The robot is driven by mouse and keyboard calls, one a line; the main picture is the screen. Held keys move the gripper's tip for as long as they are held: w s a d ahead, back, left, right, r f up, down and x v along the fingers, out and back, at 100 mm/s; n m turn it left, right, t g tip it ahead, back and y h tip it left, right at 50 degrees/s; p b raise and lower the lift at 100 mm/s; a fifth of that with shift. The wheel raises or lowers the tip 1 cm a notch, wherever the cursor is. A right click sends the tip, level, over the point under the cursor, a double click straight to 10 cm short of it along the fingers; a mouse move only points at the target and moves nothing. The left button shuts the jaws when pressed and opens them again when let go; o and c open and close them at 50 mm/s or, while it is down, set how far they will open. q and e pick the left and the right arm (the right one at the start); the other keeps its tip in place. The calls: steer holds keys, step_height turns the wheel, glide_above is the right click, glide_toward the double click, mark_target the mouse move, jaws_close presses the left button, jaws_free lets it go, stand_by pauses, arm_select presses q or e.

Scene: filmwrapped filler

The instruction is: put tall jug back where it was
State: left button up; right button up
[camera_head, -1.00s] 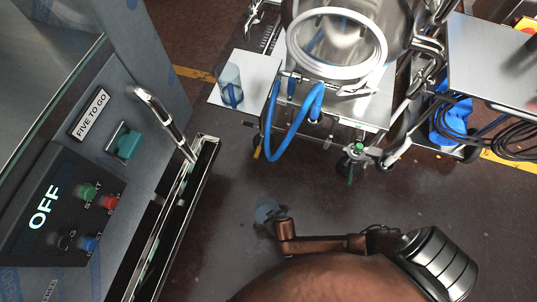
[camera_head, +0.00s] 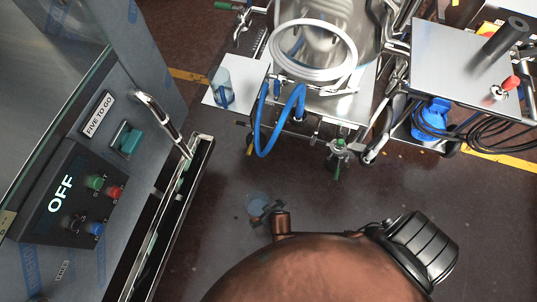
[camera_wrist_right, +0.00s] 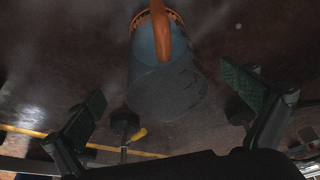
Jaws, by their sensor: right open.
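In the right wrist view a tall, translucent blue-grey jug (camera_wrist_right: 165,88) with an orange handle or band at its top lies between the fingers of my right gripper (camera_wrist_right: 163,96). The fingers are spread wide, with a gap on both sides, and I see no contact. In the head view a small bluish round shape (camera_head: 258,203) shows beside the dark end of my right arm, probably the same jug; its support is hidden. A clear vessel with blue in it (camera_head: 222,88) stands on a white side shelf (camera_head: 215,101). My left gripper is not in view.
A wheeled metal cart with a vessel and coiled white hose (camera_head: 313,50) stands ahead, with a blue hose (camera_head: 262,135) hanging off it. A control panel (camera_head: 75,205) reading OFF is at left, a metal side table (camera_head: 450,65) at right. The floor (camera_head: 225,170) between is open.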

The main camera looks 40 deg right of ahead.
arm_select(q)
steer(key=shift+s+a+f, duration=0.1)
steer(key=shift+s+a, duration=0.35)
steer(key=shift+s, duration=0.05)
arm_select(e)
steer(key=shift+v, duration=0.85)
steer(key=s+d+r+g, duration=0.1)
steer(key=s+d+r, duration=0.3)
steer(key=s, duration=0.5)
steer(key=s+d+r+g, duration=0.2)
steer(key=s+d+r, duration=0.3)
steer(key=s, duration=0.3)
steer(key=s+d+r+g, duration=0.1)
steer(key=s+d+r, duration=0.3)
steer(key=s+r, duration=0.3)
steer(key=s, duration=0.2)
steer(key=shift+s+d+g, duration=0.3)
steer(key=shift+s+d, duration=0.05)
arm_select(q)
steer(key=shift+p, duration=0.3)
